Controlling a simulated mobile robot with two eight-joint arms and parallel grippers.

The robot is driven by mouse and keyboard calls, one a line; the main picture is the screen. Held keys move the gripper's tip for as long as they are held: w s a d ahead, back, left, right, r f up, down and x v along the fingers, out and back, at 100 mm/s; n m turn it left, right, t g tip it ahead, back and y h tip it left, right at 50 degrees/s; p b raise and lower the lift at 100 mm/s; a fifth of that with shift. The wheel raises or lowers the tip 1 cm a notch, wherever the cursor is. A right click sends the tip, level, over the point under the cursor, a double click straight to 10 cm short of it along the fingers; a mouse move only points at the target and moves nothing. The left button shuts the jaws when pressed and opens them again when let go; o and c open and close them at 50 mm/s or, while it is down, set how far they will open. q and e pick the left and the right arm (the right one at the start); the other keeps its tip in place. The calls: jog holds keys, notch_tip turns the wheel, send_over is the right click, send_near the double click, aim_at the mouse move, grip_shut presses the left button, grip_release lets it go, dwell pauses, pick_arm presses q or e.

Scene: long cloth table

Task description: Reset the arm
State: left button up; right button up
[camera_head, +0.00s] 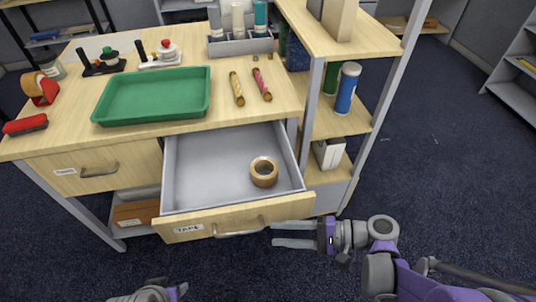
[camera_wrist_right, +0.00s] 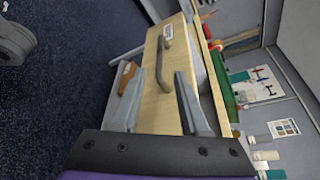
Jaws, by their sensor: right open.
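My right gripper (camera_head: 292,234) is open and empty. It is just in front of the open drawer, near the right end of the drawer front. In the right wrist view its two fingers (camera_wrist_right: 160,105) are spread apart, with the drawer front and dark handle (camera_wrist_right: 167,57) beyond them. My left arm (camera_head: 150,292) shows only at the bottom edge of the head view, and its fingers cannot be made out. The drawer (camera_head: 215,160) labelled TAPE is pulled out, and a brown tape roll (camera_head: 264,172) lies inside, right of its middle.
A green tray (camera_head: 152,96), two patterned rolls (camera_head: 237,88), a red brush-like item (camera_head: 25,125) and a grey caddy (camera_head: 240,46) sit on the table. A side shelf (camera_head: 335,120) with a blue can (camera_head: 346,88) stands to the right. The floor (camera_head: 450,170) further right is clear.

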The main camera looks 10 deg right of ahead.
jog(key=shift+a, duration=0.1)
jog(key=s+f+n+g+h, duration=0.2)
jog(key=s+f+n+h, duration=0.25)
jog(key=f+h, duration=0.3)
jog(key=s+d+r+n+t+h, duration=0.1)
jog(key=s+d+r+n+h, duration=0.1)
jog(key=d+n+h, duration=0.5)
pick_arm(q)
notch_tip(320, 180, up, 18)
jog(key=w+p, duration=0.2)
jog(key=p, duration=1.4)
jog(key=shift+t, duration=0.4)
pick_arm(e)
notch_tip(320, 180, up, 18)
jog(key=w+m+t, duration=0.1)
jog(key=w, duration=0.1)
jog(key=shift+d, duration=0.35)
pick_arm(q)
jog(key=shift+s+r, duration=0.1)
jog(key=shift+s, duration=0.05)
